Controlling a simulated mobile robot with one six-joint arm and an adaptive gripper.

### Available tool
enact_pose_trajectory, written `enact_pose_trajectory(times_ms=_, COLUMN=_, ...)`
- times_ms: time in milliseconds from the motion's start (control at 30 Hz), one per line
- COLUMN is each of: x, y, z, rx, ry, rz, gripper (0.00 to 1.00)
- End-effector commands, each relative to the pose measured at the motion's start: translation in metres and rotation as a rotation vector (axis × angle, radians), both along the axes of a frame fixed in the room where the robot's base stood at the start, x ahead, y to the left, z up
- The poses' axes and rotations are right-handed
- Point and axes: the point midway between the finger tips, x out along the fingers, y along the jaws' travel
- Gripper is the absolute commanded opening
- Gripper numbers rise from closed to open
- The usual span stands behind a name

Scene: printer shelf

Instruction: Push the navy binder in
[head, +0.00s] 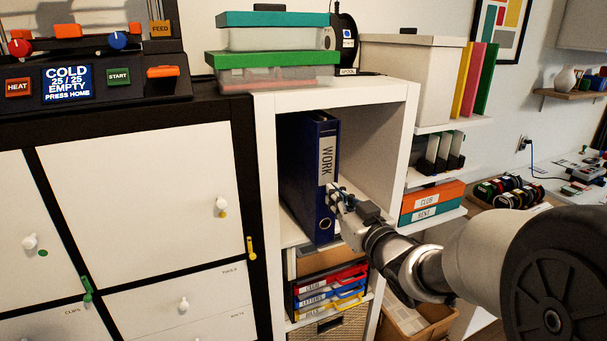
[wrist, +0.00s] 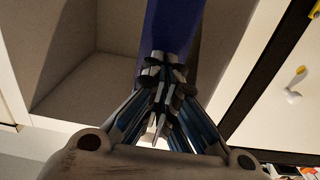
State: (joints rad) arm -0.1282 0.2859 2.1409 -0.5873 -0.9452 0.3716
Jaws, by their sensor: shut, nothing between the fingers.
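The navy binder (head: 299,180), with a white "WORK" label on its spine, stands upright in the upper cubby of the white shelf (head: 265,140), along the cubby's left side. Its spine faces out, near the shelf's front edge. My gripper (head: 335,196) is shut and empty, with its fingertips at the lower right part of the spine; touching or just short of it, I cannot tell. In the wrist view the binder (wrist: 172,28) shows as a blue strip just beyond the closed fingertips (wrist: 162,70). The gripper hides part of the spine.
The cubby is empty to the right of the binder (head: 372,135). Below it are coloured trays (head: 330,290). Boxes with teal and green lids (head: 270,60) sit on top of the shelf. A white cabinet (head: 140,190) with knobs stands at left, and more shelves with folders (head: 470,80) at right.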

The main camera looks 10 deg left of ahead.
Motion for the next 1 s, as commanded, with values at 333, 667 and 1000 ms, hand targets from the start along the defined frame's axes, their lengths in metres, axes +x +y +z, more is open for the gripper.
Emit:
enact_pose_trajectory(times_ms=333, x=0.011, y=0.007, z=0.000, rx=-0.001, ry=0.001, rz=0.000, gripper=0.00)
enact_pose_trajectory(times_ms=667, x=0.022, y=0.015, z=0.000, rx=0.000, ry=0.000, rz=0.001, gripper=0.00)
enact_pose_trajectory(times_ms=1000, x=0.033, y=0.023, z=0.001, rx=0.001, ry=-0.001, rz=0.001, gripper=0.00)
